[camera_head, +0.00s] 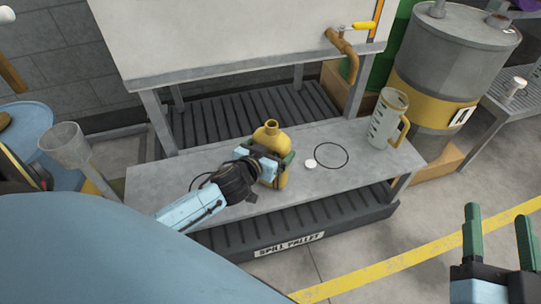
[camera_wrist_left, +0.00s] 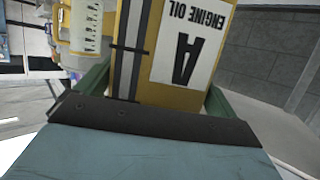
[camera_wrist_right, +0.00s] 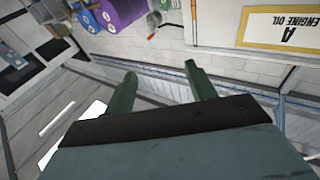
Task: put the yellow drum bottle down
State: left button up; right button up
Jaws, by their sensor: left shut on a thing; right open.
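The yellow drum bottle (camera_head: 271,136) is upright over the grey bench (camera_head: 215,155), left of a black ring outline (camera_head: 331,143). My left gripper (camera_head: 270,163) is shut around its body. Whether its base touches the bench is not clear. In the left wrist view the bottle (camera_wrist_left: 130,50) fills the space between the green fingers (camera_wrist_left: 155,95), with an "A ENGINE OIL" label upside down. My right gripper (camera_head: 498,228) is open and empty at the lower right, away from the bench; its fingers also show in the right wrist view (camera_wrist_right: 160,85).
A clear measuring jug (camera_head: 384,122) with a yellow handle stands right of the ring. A small white disc (camera_head: 310,163) lies beside the ring. A brass tap (camera_head: 345,50) hangs over the back. A funnel (camera_head: 66,142) is at left, a grey drum (camera_head: 443,75) at right.

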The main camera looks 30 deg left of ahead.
pick_arm(q)
jog(key=shift+f+b, duration=0.4)
jog(key=shift+f, duration=0.35)
pick_arm(e)
jog(key=shift+s+a+r+t+y, duration=0.1)
jog(key=shift+s+r+t+y, duration=0.1)
jog(key=shift+r+t, duration=0.4)
jog(key=shift+s+r+t+y, duration=0.1)
jog(key=shift+s+r+t, duration=0.25)
jog(key=shift+r, duration=0.45)
jog(key=shift+s+a+r+t+y, duration=0.1)
jog(key=shift+r+t, duration=0.45)
jog(key=shift+r, duration=0.15)
pick_arm(q)
jog(key=shift+f, duration=0.25)
jog(key=o, duration=1.1)
pick_arm(e)
jog(key=shift+s+r, duration=0.1)
